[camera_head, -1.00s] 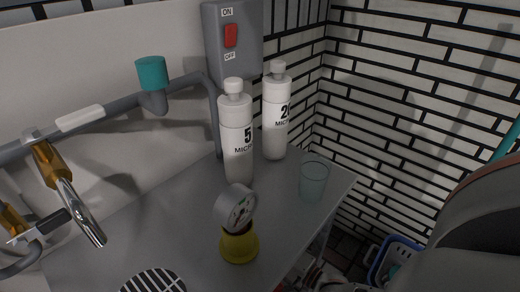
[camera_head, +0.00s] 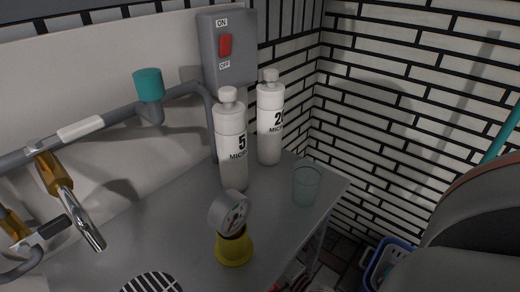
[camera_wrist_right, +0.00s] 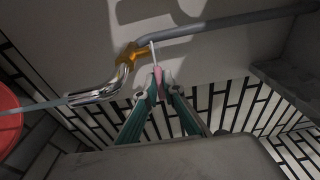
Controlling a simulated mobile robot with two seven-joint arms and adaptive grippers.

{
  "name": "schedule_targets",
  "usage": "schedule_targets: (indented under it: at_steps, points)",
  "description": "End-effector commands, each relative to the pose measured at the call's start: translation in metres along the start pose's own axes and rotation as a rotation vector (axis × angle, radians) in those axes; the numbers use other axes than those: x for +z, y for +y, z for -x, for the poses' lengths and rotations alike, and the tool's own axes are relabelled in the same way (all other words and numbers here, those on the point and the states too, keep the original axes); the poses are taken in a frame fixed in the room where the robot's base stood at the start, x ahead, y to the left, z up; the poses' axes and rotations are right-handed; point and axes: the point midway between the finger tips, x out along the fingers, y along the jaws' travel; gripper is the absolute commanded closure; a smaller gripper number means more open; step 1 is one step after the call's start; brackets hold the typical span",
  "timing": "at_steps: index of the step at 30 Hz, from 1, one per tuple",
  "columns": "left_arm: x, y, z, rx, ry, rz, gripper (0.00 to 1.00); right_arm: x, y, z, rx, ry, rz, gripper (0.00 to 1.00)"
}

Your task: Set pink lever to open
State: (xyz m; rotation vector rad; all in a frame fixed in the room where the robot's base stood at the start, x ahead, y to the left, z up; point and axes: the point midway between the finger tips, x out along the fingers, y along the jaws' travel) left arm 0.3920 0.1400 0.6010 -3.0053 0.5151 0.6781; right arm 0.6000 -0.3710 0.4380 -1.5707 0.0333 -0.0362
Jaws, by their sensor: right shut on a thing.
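The pink lever (camera_wrist_right: 159,80) shows in the right wrist view as a short pink piece on a thin pale stem beside a brass valve (camera_wrist_right: 130,56) with a chrome spout. My right gripper (camera_wrist_right: 158,92), with teal fingers, is shut on the pink lever, one finger on each side. The fingers hide part of the lever. In the head view a brass and chrome tap (camera_head: 70,200) stands out from the wall pipe at left, and no pink lever can be made out there. My left gripper is in neither view.
A grey counter (camera_head: 165,225) holds two white bottles (camera_head: 231,148) (camera_head: 269,125), a yellow-based gauge (camera_head: 234,250) and a clear cup (camera_head: 306,187). A teal knob (camera_head: 148,85) tops the pipe. A grey switch box (camera_head: 228,70) is on the wall. A red round object (camera_wrist_right: 8,115) is at the wrist view's left.

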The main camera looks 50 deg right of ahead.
Motion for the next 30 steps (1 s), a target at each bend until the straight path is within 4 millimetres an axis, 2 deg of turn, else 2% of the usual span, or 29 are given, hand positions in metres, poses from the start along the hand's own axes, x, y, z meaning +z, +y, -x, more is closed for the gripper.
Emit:
schedule_targets:
  at_steps: [1, 6, 12, 19, 25, 26, 27, 30]
  points:
    - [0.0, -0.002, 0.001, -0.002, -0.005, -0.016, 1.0, 0.002, -0.007, -0.002, -0.009, 0.035, -0.009, 1.0]
    - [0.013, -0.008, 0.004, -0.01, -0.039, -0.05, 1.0, 0.005, -0.006, 0.002, -0.008, 0.143, -0.008, 1.0]
    - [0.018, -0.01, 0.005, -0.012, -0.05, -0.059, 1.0, 0.005, -0.003, 0.004, -0.004, 0.245, -0.004, 1.0]
    - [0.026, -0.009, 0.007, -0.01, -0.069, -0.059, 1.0, 0.004, -0.001, 0.006, -0.001, 0.274, 0.001, 1.0]
    - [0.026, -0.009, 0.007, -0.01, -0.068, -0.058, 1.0, 0.004, -0.001, 0.006, -0.001, 0.272, 0.0, 1.0]
    - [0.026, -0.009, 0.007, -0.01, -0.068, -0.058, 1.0, 0.004, -0.001, 0.006, -0.001, 0.272, 0.0, 0.84]
    - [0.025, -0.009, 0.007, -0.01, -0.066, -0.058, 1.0, 0.004, -0.001, 0.006, -0.001, 0.272, 0.0, 0.75]
    - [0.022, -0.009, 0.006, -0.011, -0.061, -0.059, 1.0, 0.004, -0.001, 0.006, 0.0, 0.271, 0.0, 0.75]
